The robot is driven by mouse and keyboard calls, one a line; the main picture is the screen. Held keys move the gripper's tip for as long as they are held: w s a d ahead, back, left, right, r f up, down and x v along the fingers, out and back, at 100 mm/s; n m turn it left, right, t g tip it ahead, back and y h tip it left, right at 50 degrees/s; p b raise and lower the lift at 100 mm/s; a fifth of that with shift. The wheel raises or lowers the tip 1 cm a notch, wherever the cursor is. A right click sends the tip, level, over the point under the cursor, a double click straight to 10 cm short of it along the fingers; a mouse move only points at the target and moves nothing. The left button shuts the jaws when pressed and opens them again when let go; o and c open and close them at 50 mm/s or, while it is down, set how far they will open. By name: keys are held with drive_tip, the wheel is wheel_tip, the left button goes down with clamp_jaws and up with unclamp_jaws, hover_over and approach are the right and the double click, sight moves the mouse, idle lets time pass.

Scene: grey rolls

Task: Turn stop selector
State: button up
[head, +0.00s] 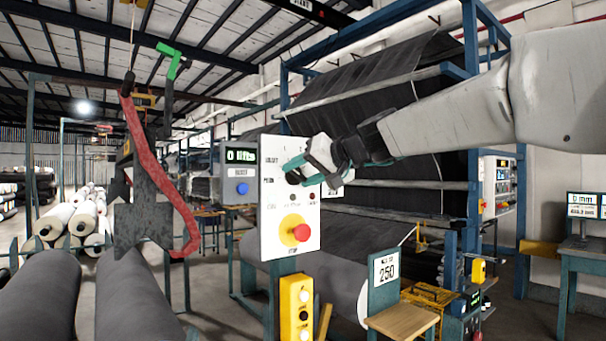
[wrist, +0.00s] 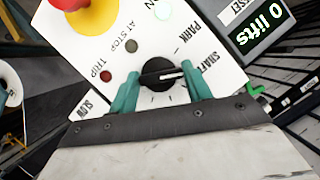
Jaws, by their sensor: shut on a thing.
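The stop selector is a round black knob (wrist: 158,86) with a white pointer line, on a white control panel (head: 278,222). In the head view my gripper (head: 304,168) reaches the panel from the right and partly hides the knob (head: 292,178).
A red button on a yellow base (head: 301,232) sits below the knob. A grey counter box reading 0 lifts (head: 240,160) stands left of the panel. A red-sleeved hanging hook (head: 150,160) is further left. A yellow push-button box (head: 296,300) is below.

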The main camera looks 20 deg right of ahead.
drive_tip(key=shift+r, duration=0.15)
idle(0.4)
drive_tip(key=o, duration=0.9)
drive_tip(key=shift+a, duration=0.1)
drive_tip(key=shift+o, duration=0.2)
drive_tip(key=v, duration=0.8)
drive_tip(key=shift+a, duration=0.15)
